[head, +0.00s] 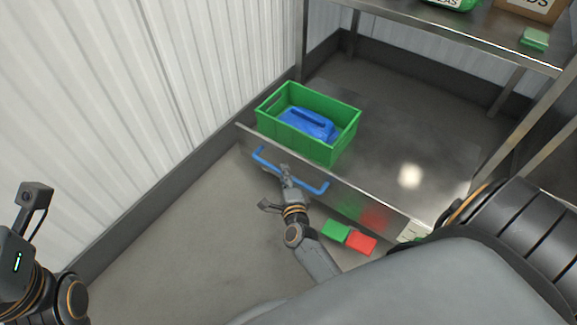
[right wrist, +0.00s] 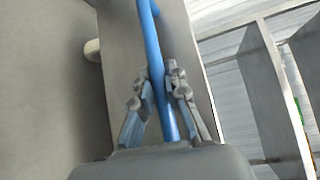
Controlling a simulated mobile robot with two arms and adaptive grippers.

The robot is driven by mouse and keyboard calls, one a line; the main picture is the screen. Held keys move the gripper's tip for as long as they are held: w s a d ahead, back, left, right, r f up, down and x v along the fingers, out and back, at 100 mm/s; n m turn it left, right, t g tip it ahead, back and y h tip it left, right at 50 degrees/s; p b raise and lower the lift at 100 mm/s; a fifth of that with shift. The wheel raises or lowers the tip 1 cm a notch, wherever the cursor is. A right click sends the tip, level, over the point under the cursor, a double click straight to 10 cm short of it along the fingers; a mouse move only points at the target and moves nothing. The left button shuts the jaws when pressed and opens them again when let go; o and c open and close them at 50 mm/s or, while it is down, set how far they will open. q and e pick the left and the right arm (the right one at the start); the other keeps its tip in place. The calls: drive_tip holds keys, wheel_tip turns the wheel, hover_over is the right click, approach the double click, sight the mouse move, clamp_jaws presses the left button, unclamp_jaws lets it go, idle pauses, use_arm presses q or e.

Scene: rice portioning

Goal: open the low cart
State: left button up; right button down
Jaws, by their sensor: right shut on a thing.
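The low cart (head: 385,208) is a grey metal platform with a low front panel, standing near the floor under the shelf. A blue bar handle (head: 312,187) runs along its front panel. My right gripper (head: 286,178) is shut around the middle of this handle. In the right wrist view, the fingers of my right gripper (right wrist: 160,82) close on both sides of the blue handle (right wrist: 152,45). My left arm shows at the left edge of the head view, but its gripper fingers are not visible.
A green crate (head: 322,153) with a blue object (head: 308,123) inside stands at the cart's left end. A green block (head: 336,231) and a red block (head: 361,243) lie before the front panel. A metal shelf (head: 480,34) stands above. The white ribbed wall (head: 150,90) borders the left.

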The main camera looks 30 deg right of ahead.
drive_tip(key=shift+s+a, duration=0.15)
drive_tip(key=shift+a, duration=0.15)
drive_tip(key=shift+f, duration=0.1)
drive_tip(key=c, duration=1.3)
unclamp_jaws()
drive_tip(key=shift+c, duration=0.2)
drive_tip(key=v, duration=0.8)
drive_tip(key=shift+s+a, duration=0.1)
